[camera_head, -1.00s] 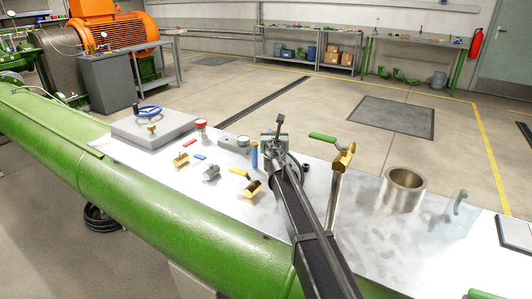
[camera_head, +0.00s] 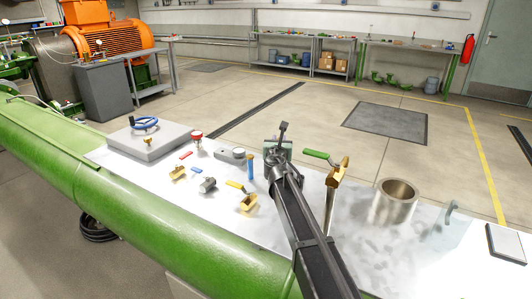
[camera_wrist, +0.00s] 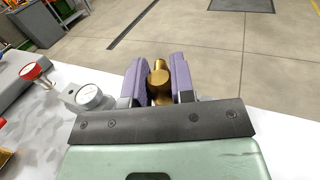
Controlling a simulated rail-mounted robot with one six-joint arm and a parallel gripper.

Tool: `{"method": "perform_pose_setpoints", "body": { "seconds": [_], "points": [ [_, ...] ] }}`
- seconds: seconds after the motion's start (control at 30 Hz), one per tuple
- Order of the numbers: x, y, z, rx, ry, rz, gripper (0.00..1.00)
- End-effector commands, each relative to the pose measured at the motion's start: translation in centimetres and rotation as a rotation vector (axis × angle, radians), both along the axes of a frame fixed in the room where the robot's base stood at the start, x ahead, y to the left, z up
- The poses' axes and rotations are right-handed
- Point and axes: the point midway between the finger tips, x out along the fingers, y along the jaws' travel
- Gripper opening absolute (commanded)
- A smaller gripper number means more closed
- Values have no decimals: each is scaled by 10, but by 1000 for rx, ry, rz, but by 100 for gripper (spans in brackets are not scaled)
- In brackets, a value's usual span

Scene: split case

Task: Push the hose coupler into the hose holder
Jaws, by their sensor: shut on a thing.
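My gripper (camera_wrist: 157,92) has two purple-grey fingers that are shut on a brass piece, which I take to be the hose coupler (camera_wrist: 158,76). Its rounded brass end sticks out beyond the fingers in the wrist view. In the head view, my gripper (camera_head: 278,150) is above the far edge of the white bench top, right of a small blue cylinder. The coupler is hidden there by my arm. I cannot clearly make out the hose holder in either view.
A brass valve with a green lever (camera_head: 322,157) stands on a post close to the right of my gripper. A steel cylinder (camera_head: 396,203) is farther right. Small valves, a red-topped gauge (camera_head: 197,136) and a grey box with a blue handwheel (camera_head: 146,124) are left.

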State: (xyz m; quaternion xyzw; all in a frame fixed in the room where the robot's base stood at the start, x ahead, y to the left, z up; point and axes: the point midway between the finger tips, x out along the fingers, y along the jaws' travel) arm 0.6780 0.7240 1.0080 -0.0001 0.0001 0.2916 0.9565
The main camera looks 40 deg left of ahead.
Motion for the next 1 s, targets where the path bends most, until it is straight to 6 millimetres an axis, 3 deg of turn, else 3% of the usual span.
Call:
{"method": "perform_pose_setpoints", "body": {
  "seconds": [0.13,0.2,0.3,0.67,1.0],
  "points": [
    [8,-56,2,0,0,-220,0],
    [10,-76,2,0,0,-315,0],
    [13,-92,2,0,0,-400,0],
    [14,-93,0,0,0,-416,0],
    [13,-93,-35,0,0,-415,0]
  ]
}}
